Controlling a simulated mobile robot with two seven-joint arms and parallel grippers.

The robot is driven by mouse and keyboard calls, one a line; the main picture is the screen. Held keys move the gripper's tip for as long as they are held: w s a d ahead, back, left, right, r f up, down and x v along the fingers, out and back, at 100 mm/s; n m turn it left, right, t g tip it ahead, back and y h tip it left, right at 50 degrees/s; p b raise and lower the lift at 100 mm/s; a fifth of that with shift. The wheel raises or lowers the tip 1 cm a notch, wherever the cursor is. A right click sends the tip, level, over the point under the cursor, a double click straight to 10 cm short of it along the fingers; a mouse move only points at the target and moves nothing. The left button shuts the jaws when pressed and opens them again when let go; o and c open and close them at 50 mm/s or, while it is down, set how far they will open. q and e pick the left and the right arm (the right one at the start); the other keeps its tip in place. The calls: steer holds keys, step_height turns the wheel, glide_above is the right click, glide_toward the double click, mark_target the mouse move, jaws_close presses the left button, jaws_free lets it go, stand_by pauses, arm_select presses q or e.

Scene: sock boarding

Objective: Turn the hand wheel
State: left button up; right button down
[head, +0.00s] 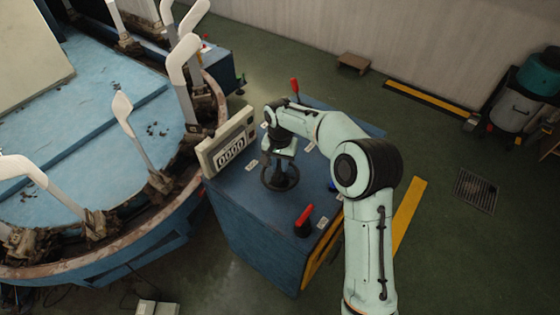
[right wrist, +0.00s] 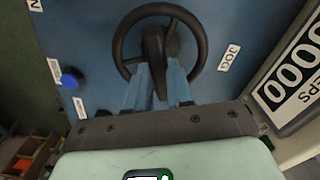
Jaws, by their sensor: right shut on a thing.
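The black hand wheel (head: 282,188) lies on top of the blue control cabinet (head: 245,210) in the head view. In the right wrist view the wheel's round rim (right wrist: 199,45) fills the top middle, with a dark upright handle (right wrist: 154,45) at it. My right gripper (head: 283,160) reaches down over the wheel. In the right wrist view the right gripper (right wrist: 160,82) has its two fingers shut on the dark handle. The fingers hide the near part of the rim. My left gripper is not in view.
A counter box (head: 230,148) showing zeros stands at the cabinet's left edge. A red lever (head: 304,216) and another red-tipped lever (head: 295,86) are near. A blue knob (right wrist: 72,77) sits beside the wheel. The sock-form carousel (head: 75,105) stands to the left.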

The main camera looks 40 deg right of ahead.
mark_target(280, 167)
steer(key=n+p, duration=0.1)
steer(key=n, duration=0.2)
steer(key=shift+r+n, duration=0.1)
steer(key=shift+n, duration=0.2)
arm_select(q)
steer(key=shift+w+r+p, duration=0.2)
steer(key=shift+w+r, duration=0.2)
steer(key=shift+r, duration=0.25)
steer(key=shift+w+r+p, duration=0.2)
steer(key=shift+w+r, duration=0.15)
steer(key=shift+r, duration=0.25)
arm_select(e)
steer(key=shift+n, duration=1.9)
steer(key=c, duration=1)
jaws_free()
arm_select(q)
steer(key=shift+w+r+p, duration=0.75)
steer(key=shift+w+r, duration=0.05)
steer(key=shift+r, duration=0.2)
arm_select(e)
step_height(280, 167, up, 13)
